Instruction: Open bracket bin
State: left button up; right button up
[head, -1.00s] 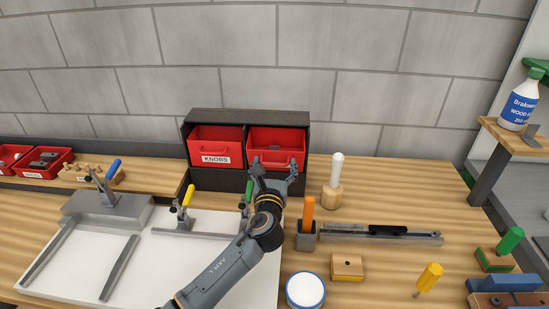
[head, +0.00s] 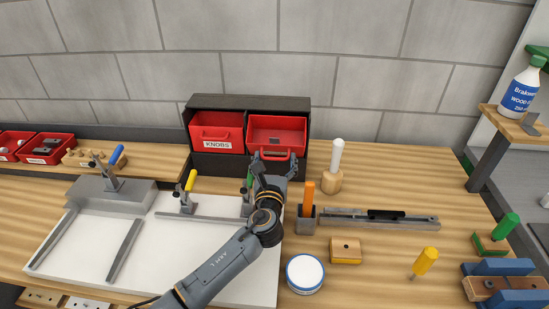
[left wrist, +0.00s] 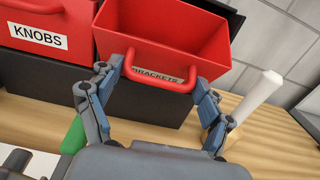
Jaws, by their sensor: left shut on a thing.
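The red bracket bin (head: 277,131) sits in the right bay of a dark two-bay cabinet (head: 250,101). It stands out farther than the bin beside it, and its open top shows. Its BRACKETS label and red handle show in the left wrist view (left wrist: 160,80). My left gripper (head: 276,162) is at the front of this bin, with its two fingers at either end of the handle, shut on it. My right gripper is not in view.
The red KNOBS bin (head: 217,132) is in the left bay. A white-handled tool (head: 335,166), an orange-handled tool (head: 307,197) and a metal rail (head: 380,219) stand or lie to the right. A white board (head: 150,255) with clamps lies to the left.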

pick_arm(q)
jog(key=shift+s+f, duration=0.1)
jog(key=shift+f, duration=0.5)
jog(key=o, duration=1.6)
jog(key=shift+o, duration=0.2)
jog(key=shift+w, duration=0.25)
jog(key=shift+r, duration=0.15)
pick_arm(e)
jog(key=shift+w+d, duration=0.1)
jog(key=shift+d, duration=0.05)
pick_arm(q)
jog(key=shift+r, duration=0.1)
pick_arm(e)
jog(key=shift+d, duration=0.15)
pick_arm(q)
jog(key=shift+r, duration=0.2)
notch_tip(320, 180, up, 9)
jog(key=shift+r, duration=0.2)
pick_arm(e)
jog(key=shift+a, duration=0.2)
